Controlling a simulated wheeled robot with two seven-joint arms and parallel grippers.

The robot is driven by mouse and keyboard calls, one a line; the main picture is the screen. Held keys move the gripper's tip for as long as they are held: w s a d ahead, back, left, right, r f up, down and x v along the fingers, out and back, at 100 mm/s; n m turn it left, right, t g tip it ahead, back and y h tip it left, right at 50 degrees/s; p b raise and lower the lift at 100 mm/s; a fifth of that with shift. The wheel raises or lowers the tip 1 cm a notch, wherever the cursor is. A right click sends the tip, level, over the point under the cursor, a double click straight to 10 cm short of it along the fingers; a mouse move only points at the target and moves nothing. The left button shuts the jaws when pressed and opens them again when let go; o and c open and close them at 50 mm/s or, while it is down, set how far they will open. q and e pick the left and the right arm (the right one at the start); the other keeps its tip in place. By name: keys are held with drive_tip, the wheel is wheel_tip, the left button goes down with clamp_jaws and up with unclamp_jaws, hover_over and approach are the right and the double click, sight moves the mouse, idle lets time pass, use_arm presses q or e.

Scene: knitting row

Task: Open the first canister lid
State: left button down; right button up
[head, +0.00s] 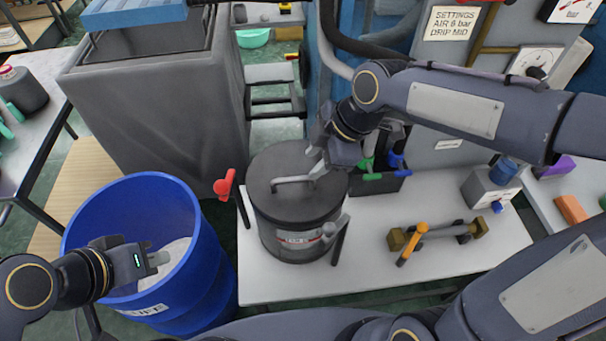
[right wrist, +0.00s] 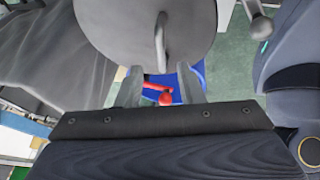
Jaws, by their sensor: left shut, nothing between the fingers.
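A dark grey canister (head: 285,238) with a label stands on the white table. Its round lid (head: 268,165) is on top; the lid also shows in the right wrist view (right wrist: 120,30). A grey bar handle (head: 290,182) crosses the lid, seen also in the right wrist view (right wrist: 161,40). My right gripper (head: 316,172) is at the handle's right end. In the right wrist view its fingers (right wrist: 160,82) are apart, with the handle's end near and between the tips; contact is unclear. My left gripper (head: 160,260) is shut and empty above the blue drum (head: 205,275).
A red-handled lever (head: 225,184) stands left of the canister and a grey lever (head: 336,232) at its right. An orange-handled lever with brass blocks (head: 411,245) lies to the right. A black holder with green and blue handles (head: 375,183) is behind. The front right of the table is clear.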

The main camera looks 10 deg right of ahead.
sight(300, 177)
drive_tip(key=x, duration=0.6)
drive_tip(key=shift+a+f, duration=0.1)
drive_tip(key=shift+f, duration=0.1)
clamp_jaws()
